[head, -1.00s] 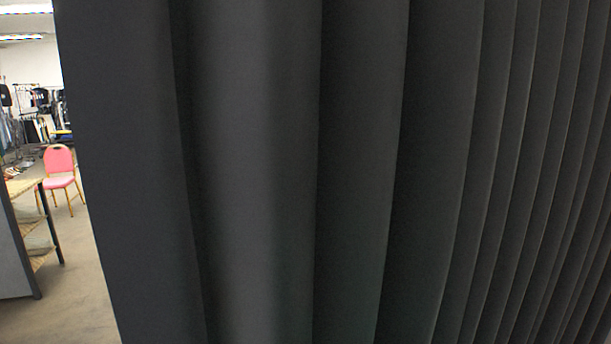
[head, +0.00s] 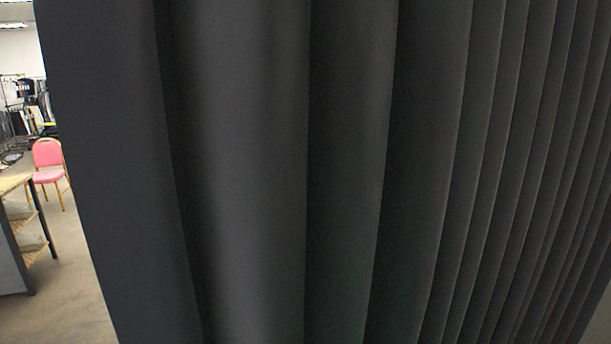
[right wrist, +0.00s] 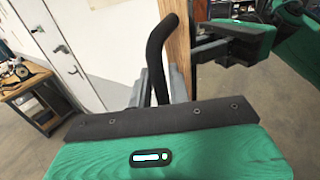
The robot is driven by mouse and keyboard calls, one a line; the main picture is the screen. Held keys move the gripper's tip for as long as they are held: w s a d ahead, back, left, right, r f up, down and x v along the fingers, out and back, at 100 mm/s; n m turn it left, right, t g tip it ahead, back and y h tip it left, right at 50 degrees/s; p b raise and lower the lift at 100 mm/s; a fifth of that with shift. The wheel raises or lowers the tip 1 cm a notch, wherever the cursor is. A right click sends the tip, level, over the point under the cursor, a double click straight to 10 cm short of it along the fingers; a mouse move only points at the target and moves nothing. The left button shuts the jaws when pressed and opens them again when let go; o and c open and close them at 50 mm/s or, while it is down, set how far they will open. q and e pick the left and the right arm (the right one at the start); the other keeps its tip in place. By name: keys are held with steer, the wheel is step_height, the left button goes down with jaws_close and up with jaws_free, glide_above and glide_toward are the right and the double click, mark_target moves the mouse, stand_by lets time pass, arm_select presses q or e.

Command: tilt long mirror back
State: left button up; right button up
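An upright wooden post (right wrist: 177,45) stands at the top middle of the right wrist view. It may be part of the long mirror's frame; I cannot tell. No mirror is recognisable in the head view. My right gripper (right wrist: 160,88) shows beyond its green housing, with grey parts by the foot of the post and a black curved bar in front; whether it touches the post is unclear. A green and black part at upper right, seemingly my left gripper (right wrist: 205,45), reaches toward the post from the right. Its fingers are too small to read. Neither gripper shows in the head view.
A dark pleated curtain (head: 255,170) fills most of the head view. Past its left edge are a pink chair (head: 48,162), a shelf table (head: 15,185) and clothes racks. The right wrist view shows a white door (right wrist: 62,45) and a workbench (right wrist: 35,88) at left.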

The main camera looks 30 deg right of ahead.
jaws_close()
steer(key=shift+d+r, duration=0.15)
steer(key=shift+d, duration=0.1)
steer(key=s+d+m+y+p, duration=0.1)
steer(key=s+d+y+p, duration=0.1)
steer(key=d+p, duration=0.3)
steer(key=d, duration=0.3)
steer(key=shift+g+p, duration=0.3)
steer(key=shift+p, duration=0.05)
steer(key=shift+d, duration=0.1)
jaws_free()
steer(key=shift+s+d, duration=0.1)
steer(key=shift+d, duration=0.05)
